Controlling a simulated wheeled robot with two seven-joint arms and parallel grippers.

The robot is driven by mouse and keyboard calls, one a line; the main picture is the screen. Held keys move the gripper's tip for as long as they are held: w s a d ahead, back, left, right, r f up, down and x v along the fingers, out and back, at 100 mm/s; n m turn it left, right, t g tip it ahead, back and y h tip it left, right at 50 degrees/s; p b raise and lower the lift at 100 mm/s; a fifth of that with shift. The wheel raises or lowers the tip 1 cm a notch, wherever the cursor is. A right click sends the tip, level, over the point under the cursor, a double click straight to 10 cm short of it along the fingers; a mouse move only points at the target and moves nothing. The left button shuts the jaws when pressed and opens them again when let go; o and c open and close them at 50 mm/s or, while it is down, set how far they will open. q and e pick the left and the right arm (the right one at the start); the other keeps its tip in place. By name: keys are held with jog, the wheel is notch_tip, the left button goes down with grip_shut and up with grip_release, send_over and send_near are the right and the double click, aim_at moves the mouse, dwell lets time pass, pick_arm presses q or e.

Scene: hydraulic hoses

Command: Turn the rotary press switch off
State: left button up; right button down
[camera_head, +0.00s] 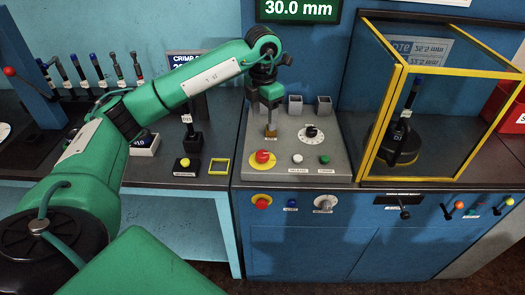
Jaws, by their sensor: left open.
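Two rotary controls show in the head view. One is a black knob on a white dial (312,134) on the sloped top of the grey control panel (330,158). The other is a silver rotary switch (325,204) on the blue cabinet front below. Their labels are too small to read, so I cannot tell which is named the press switch or its setting. My left gripper (271,132) is open and points down over the panel, left of the black knob and apart from it in the picture. My right gripper is not in view.
Grey square cups (323,105) stand behind. A yellow-framed guard (392,100) rises close on the right. A red knob (261,202) is on the cabinet front.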

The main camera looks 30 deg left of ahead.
aim_at(263, 153)
pick_arm(q)
jog(key=f+p, duration=0.1)
jog(key=f, duration=0.5)
jog(key=f+p, duration=0.2)
jog(key=f, duration=0.5)
jog(key=shift+a+f, duration=0.2)
jog(key=shift+f, duration=0.1)
jog(key=shift+c, duration=0.5)
jog(key=c, duration=0.9)
